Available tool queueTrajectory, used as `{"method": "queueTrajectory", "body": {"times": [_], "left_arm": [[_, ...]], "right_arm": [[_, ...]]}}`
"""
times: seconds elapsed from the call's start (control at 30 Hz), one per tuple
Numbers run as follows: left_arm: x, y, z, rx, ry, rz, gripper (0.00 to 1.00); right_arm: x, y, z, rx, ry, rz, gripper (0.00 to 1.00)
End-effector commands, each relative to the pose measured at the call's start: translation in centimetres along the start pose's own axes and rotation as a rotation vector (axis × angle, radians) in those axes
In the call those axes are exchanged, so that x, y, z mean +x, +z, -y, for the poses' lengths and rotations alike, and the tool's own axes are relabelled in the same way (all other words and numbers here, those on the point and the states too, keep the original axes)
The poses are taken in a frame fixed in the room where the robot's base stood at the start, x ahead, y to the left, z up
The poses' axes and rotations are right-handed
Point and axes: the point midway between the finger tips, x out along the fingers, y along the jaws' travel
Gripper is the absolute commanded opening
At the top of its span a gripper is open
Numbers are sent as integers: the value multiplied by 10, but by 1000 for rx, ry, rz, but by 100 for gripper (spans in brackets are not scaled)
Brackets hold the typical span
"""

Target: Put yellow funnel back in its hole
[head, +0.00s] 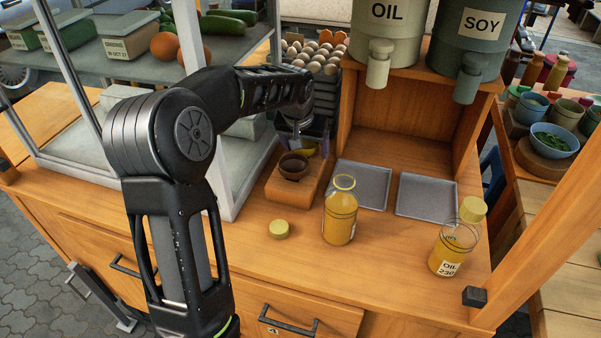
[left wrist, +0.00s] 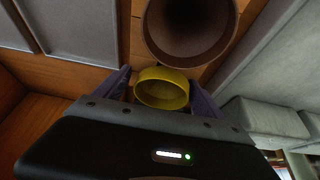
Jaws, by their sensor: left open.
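The yellow funnel (head: 306,147) shows as a small yellow patch behind the brown clay mortar (head: 293,167), partly hidden by my gripper. In the left wrist view the funnel (left wrist: 162,88) shows its round yellow rim, between my two purple-grey fingers. My left gripper (head: 303,143) is open around it, reaching down from above; I cannot tell whether either finger touches it.
An oil jar (head: 340,215) stands in front of the block, beside a round yellow lid (head: 280,229). Another oil jar (head: 453,250) stands at the right. Two grey trays (head: 361,185) (head: 426,196) lie behind. Egg rack (head: 318,58) and glass-case post (head: 235,165) stand close to my arm.

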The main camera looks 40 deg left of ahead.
Motion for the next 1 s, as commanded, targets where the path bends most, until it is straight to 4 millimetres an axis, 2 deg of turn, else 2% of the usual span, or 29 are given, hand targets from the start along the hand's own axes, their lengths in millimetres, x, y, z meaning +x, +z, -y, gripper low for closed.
{"method": "queueTrajectory", "body": {"times": [0.03,0.3,0.4,0.57,1.0], "left_arm": [[-3,7,6,-8,-8,16,89],[-55,1,3,-6,-5,-9,89],[-68,-1,2,-5,-5,-14,89],[-76,-1,2,-5,-5,-16,89],[-76,-2,2,-4,-4,-19,89]], "right_arm": [[2,0,-1,0,0,0,0],[4,0,-2,0,0,0,0],[4,0,-2,0,0,0,0],[4,0,-2,0,0,0,0],[4,0,-2,0,0,0,0]]}}
